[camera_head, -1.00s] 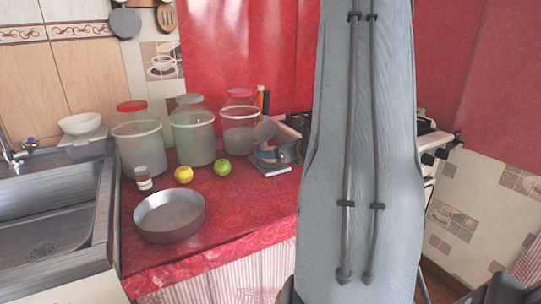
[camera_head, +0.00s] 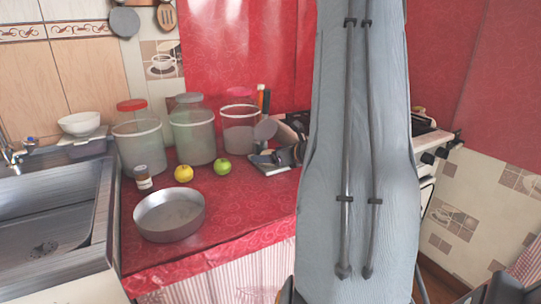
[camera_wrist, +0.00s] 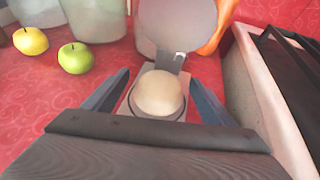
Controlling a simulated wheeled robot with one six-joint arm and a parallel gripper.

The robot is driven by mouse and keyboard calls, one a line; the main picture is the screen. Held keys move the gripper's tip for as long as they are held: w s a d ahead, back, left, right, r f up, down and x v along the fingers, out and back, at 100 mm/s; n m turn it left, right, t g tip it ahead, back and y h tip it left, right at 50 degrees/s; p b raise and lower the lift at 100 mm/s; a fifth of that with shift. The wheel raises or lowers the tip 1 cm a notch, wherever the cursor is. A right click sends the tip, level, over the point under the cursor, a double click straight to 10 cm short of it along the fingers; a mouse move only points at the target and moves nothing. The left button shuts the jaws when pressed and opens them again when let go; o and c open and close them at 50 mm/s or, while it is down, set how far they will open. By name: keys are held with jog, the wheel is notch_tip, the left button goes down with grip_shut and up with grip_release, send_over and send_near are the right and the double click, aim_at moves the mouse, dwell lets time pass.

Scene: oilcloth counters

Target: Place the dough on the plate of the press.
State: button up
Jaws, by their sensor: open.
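The dough (camera_wrist: 158,93) is a pale round ball in the wrist view. It appears to sit on the round dark-rimmed plate of the press (camera_wrist: 132,110), between my fingers. My gripper (camera_wrist: 160,78) is open, with a blue-grey finger on each side of the dough and a gap to each. The grey round lid of the press (camera_wrist: 180,20) stands raised behind the dough. In the head view, the press lid (camera_head: 265,130) shows at the counter's right end, and my gripper (camera_head: 288,156) is over the press base, partly hidden by my arm. The dough is not visible there.
A yellow apple (camera_head: 184,173) and a green apple (camera_head: 222,167) lie left of the press. Clear containers (camera_head: 193,138) stand behind them. A metal pan (camera_head: 169,232) sits at the front left. A stove (camera_head: 440,145) borders the right side.

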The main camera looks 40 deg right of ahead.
jog(key=shift+r, duration=0.25)
jog(key=v, duration=1.2)
jog(key=shift+p, duration=0.3)
